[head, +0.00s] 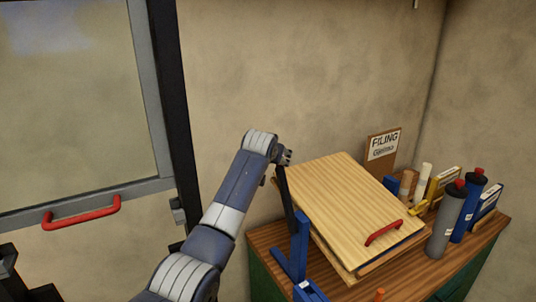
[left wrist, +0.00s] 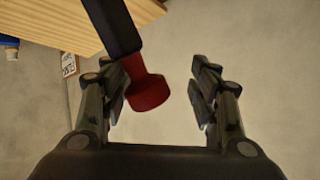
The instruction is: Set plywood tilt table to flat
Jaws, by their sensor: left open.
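The plywood tilt table (head: 345,200) is a pale wooden board propped at a slope on the workbench, with a red handle (head: 384,232) near its low front edge. A dark lever (head: 284,200) stands at its left side; in the left wrist view the black lever (left wrist: 112,25) ends in a red knob (left wrist: 148,92). My left gripper (head: 285,157) is beside the board's upper left corner. In the left wrist view my left gripper (left wrist: 160,74) is open, with the knob between its fingers, nearer the left one. The knob is hidden in the head view. My right gripper is out of view.
The wooden bench top (head: 268,238) carries blue brackets (head: 300,245) front left. Grey (head: 446,220) and blue (head: 468,207) bottles stand right of the board. A filing sign (head: 383,145) is behind. A door with a red handle (head: 82,212) is at left.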

